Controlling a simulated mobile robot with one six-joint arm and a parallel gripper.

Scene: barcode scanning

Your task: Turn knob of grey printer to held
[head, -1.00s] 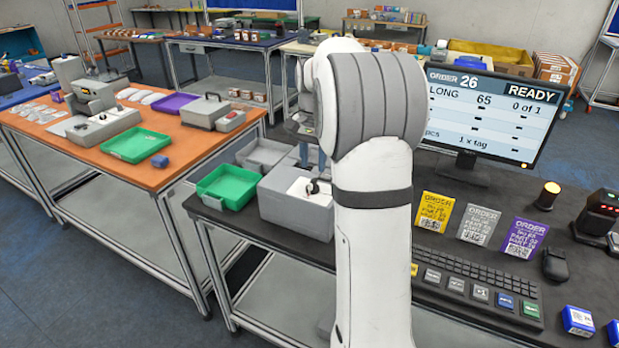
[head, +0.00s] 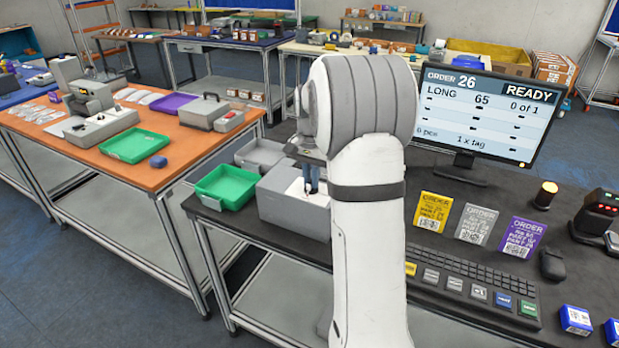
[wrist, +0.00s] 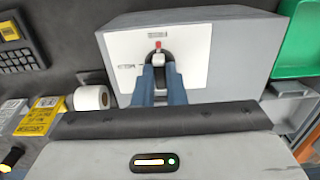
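The grey printer (head: 285,205) is a box on the dark table with a white panel on top. The wrist view shows the printer (wrist: 238,50) with its white panel and a small knob (wrist: 158,56) with a red mark that points toward the top of the picture. My gripper (wrist: 159,70) reaches down over the panel, its two blue-grey fingers on either side of the knob. The fingers stand slightly apart. Whether they press on the knob cannot be told. In the head view my gripper (head: 311,190) is over the panel and hides the knob.
A green tray (head: 226,186) and a grey tray (head: 262,155) stand left of the printer. A label roll (wrist: 91,97) lies near it in the wrist view. The monitor (head: 487,112), order cards (head: 478,223) and keyboard (head: 470,285) are to the right.

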